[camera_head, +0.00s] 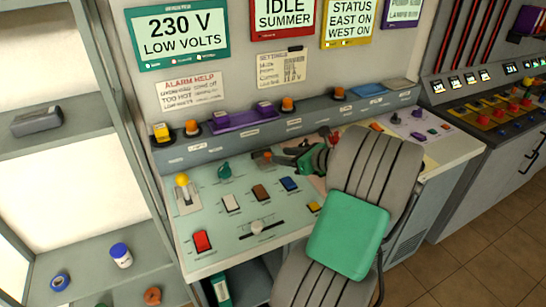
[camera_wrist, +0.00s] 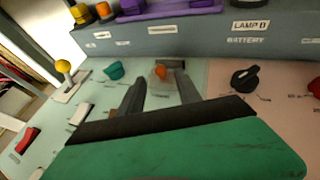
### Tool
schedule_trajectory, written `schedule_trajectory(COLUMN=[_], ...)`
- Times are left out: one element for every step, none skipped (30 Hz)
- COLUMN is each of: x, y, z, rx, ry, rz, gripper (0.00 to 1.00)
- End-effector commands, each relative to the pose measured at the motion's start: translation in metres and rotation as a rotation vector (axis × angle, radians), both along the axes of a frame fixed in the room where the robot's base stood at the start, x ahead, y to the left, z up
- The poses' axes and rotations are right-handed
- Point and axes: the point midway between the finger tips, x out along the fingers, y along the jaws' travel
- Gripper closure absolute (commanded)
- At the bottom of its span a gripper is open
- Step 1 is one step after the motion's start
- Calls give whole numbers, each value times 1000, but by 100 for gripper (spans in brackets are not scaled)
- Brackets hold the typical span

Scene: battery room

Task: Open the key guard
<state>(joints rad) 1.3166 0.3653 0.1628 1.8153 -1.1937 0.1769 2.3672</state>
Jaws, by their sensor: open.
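The key guard seems to be the small pale, see-through piece (camera_wrist: 163,88) around an orange part (camera_wrist: 160,72) on the console, in the wrist view. The orange part also shows in the head view (camera_head: 267,155). I cannot make out the guard's edges or tell how far it is raised. My gripper (camera_wrist: 161,79) is open, with its two grey fingers either side of the orange part. In the head view my gripper (camera_head: 284,155) reaches in from the right, low over the panel. Whether the fingers touch the guard cannot be told.
A raised grey ledge (camera_head: 205,147) runs behind. My arm hides the panel's right part.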

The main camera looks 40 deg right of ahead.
Motion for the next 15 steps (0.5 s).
schedule_trajectory(x=[11,16,23,28,33,38,41,43,45,46,47,47,47,47,47], y=[3,3,4,5,5,5,6,6,6,6,6,6,5,5,5], z=[-5,-7,-10,-12,-14,-16,-17,-19,-20,-20,-21,-21,-21,-21,-21], rx=[2,2,0,-1,-1,-1,-1,-1,-2,-2,-2,-2,-2,-2,-2], ry=[2,2,2,3,3,2,3,4,4,4,4,4,4,4,4], rz=[6,5,5,4,4,4,4,4,3,2,1,1,1,1,1], gripper=[60,60,60,60,60,60,60,60,60,60,60,60,60,60,60])
